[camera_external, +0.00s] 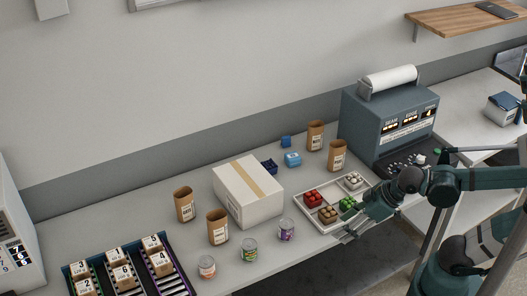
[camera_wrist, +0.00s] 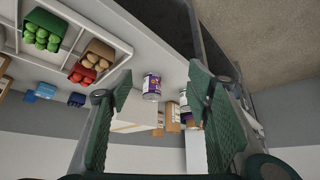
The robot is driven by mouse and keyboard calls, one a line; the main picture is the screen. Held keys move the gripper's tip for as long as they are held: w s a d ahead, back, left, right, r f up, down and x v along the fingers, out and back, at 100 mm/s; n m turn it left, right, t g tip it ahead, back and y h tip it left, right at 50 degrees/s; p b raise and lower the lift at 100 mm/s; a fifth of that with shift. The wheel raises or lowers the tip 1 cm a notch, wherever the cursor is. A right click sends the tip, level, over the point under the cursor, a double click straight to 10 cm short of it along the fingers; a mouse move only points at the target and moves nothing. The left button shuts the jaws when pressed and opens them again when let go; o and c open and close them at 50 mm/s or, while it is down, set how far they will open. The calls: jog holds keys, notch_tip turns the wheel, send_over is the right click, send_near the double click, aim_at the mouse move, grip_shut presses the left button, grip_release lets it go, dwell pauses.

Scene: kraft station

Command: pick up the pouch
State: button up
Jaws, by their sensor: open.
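Several brown kraft containers with white labels look like pouches, and I cannot tell which one is meant. Two stand left of the white box: a left pouch (camera_external: 185,205) and a front pouch (camera_external: 218,228). Two stand at the back near the grey machine: a rear pouch (camera_external: 316,135) and a nearer pouch (camera_external: 337,155). My gripper (camera_external: 352,230) is open and seemingly empty at the tray's front right corner, apart from all of them. In the wrist view its green fingers are spread wide. Brown shapes (camera_wrist: 173,114) between them are partly hidden.
A white divided tray (camera_external: 303,207) holds red, brown, green and pale items beside my gripper. A taped box (camera_external: 247,197) and several cans, one purple (camera_external: 286,230), stand to its left. The grey machine (camera_external: 388,118) is behind. A dark rack (camera_external: 125,272) sits far left.

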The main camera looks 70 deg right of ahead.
jog(key=o, duration=0.3)
jog(key=m+g+h+p, duration=0.1)
jog(key=m+h+p, duration=0.75)
jog(key=p, duration=0.75)
send_near(341, 147)
jog(key=shift+m+y, duration=0.65)
jog(key=shift+y, duration=0.2)
jog(key=d, duration=0.1)
jog(key=w+d+f, duration=0.2)
jog(key=d, duration=0.1)
jog(key=shift+w+f, duration=0.15)
jog(key=shift+f, duration=0.1)
